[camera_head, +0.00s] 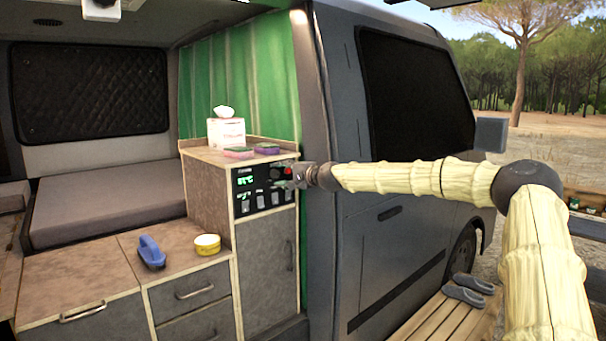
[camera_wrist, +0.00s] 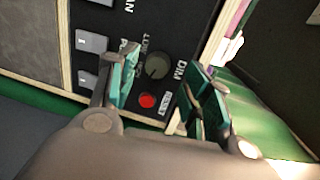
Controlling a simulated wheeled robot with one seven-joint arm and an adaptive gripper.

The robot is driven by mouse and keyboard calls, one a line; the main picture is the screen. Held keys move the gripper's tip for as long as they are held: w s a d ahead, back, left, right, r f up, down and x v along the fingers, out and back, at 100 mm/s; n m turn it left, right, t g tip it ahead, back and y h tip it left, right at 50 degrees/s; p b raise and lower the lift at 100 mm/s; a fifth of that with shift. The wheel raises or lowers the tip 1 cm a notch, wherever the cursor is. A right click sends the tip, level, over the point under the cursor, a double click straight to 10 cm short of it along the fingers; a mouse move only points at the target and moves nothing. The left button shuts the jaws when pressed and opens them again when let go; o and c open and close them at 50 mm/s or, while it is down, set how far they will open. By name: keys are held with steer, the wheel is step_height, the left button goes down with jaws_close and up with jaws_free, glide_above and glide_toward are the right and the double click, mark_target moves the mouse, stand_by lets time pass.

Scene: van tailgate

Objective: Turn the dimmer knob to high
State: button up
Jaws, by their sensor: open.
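The dimmer knob (camera_wrist: 157,65) is a round dark grey dial on the black control panel (camera_head: 262,188). In the wrist view it has the label DIM beside it and small, partly legible lettering around it. My gripper (camera_wrist: 166,82) is open, with one green-padded finger on each side of the knob. Whether the pads touch the knob I cannot tell, and its pointer setting is not clear.
A red button (camera_wrist: 148,101) labelled RESET sits close to the knob, between my fingers. Grey rocker switches (camera_wrist: 88,45) line the panel. A tissue box (camera_head: 226,132) and sponges stand on the cabinet top above. The van's side wall (camera_head: 350,220) is just right of the cabinet.

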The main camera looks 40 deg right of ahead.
steer(key=s+d+r, duration=0.1)
steer(key=s, duration=0.9)
steer(key=shift+d+r, duration=0.15)
steer(key=shift+r, duration=0.1)
stand_by(0.3)
steer(key=shift+s, duration=0.15)
stand_by(0.5)
